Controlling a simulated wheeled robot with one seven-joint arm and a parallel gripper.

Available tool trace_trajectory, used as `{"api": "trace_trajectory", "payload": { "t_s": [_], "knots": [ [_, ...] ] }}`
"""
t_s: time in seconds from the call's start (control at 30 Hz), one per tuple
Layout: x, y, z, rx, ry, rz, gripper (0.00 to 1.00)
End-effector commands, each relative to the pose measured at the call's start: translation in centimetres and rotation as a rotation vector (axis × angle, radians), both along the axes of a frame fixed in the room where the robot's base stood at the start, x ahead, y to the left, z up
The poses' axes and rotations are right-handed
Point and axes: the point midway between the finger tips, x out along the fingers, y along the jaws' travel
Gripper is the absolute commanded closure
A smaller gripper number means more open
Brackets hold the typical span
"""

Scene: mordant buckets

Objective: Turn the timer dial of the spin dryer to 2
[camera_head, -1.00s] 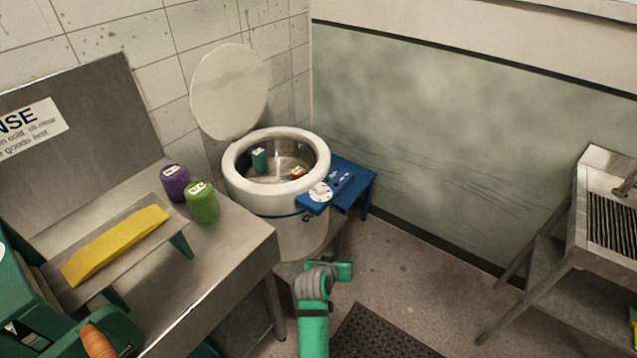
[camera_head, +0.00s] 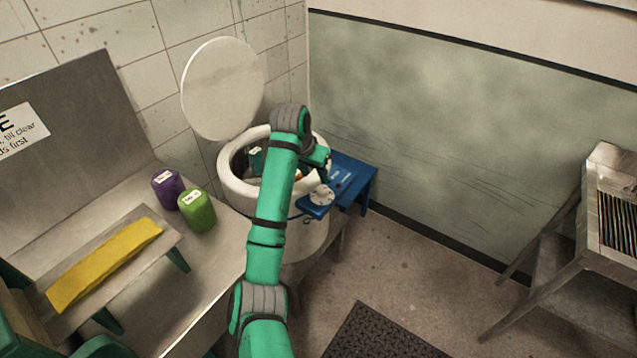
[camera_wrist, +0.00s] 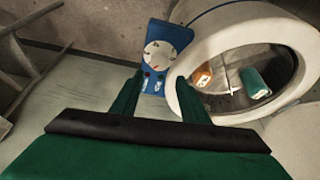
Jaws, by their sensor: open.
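The spin dryer (camera_head: 233,188) is a round white tub with its pale lid (camera_head: 222,90) raised. Its rim (camera_wrist: 205,40) also shows at the right in the wrist view. A blue control panel (camera_head: 352,177) juts from its right side. The white timer dial (camera_head: 321,196) sits on the panel's near end. It also shows in the wrist view (camera_wrist: 160,54), with small red marks; I cannot read its numbers. My gripper (camera_head: 324,168) is above the dryer's right rim, close to the dial. In the wrist view my open, empty gripper (camera_wrist: 155,85) has its fingers apart, with the dial beyond their tips.
A teal item (camera_wrist: 255,82) and an orange item (camera_wrist: 202,77) lie in the drum. Purple (camera_head: 166,189) and green (camera_head: 197,210) canisters stand on the metal counter at left, near a yellow cloth (camera_head: 105,264).

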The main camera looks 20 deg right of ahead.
Motion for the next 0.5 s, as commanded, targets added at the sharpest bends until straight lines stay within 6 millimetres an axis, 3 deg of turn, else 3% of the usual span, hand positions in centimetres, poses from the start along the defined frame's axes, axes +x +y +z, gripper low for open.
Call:
{"api": "trace_trajectory", "payload": {
  "t_s": [0.17,0.5],
  "knots": [
    [0.3,-0.6,-1.0,0.005,0.005,-0.006,0.59],
    [1.8,-2.2,-6.4,0.004,0.004,-0.005,0.59]
  ]
}}
